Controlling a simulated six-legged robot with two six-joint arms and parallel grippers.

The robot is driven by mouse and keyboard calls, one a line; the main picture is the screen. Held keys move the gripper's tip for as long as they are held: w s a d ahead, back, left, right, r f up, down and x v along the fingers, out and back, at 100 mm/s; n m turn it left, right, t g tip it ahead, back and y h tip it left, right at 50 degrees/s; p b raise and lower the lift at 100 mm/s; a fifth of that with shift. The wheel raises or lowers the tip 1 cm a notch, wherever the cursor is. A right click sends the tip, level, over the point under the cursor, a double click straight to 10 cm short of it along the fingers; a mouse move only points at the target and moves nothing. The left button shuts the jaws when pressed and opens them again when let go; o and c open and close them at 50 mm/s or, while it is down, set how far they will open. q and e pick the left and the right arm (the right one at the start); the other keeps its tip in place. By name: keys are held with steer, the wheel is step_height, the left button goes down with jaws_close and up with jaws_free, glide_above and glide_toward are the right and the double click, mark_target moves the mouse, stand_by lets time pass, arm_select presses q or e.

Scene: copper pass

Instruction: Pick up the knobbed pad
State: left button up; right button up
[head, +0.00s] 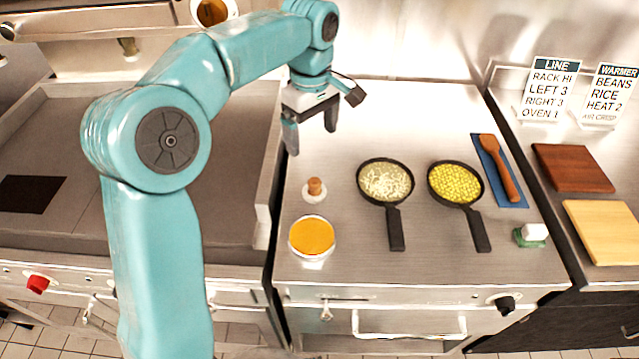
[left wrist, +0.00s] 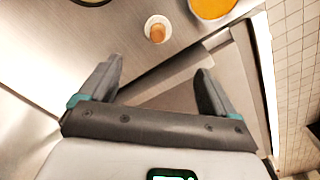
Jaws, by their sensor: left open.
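The knobbed pad (head: 314,191) looks like a white round pad with an upright brown knob. It stands on the steel counter (head: 345,260), left of the pans and behind the orange dish. It also shows in the left wrist view (left wrist: 157,30), beyond the fingertips and between their lines. My left gripper (head: 311,138) is open and empty, above the counter and behind the pad in the head view. Its two fingers show apart in the left wrist view (left wrist: 160,70). Nothing covers the pad. My right gripper is not in view.
An orange-filled dish (head: 312,236) stands just in front of the pad. Two black pans, one with pale food (head: 385,181) and one with yellow food (head: 455,184), stand to the right. A wooden spoon (head: 499,168) lies on a blue mat. A green-and-white block (head: 531,235) sits front right.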

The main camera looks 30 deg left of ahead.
mark_target(314, 181)
arm_select(q)
step_height(314, 181, down, 11)
steer(key=shift+d+r, duration=0.1)
steer(key=shift+d, duration=0.05)
steer(key=shift+s+f, duration=0.1)
steer(key=shift+f, duration=0.2)
steer(key=f, duration=0.2)
steer(key=w+f, duration=0.1)
steer(key=f, duration=0.1)
steer(key=shift+f+p, duration=0.3)
steer(key=shift+f, duration=0.05)
steer(key=shift+s+f, duration=0.1)
steer(key=shift+s, duration=0.15)
steer(key=c, duration=1.2)
steer(key=shift+o, duration=0.2)
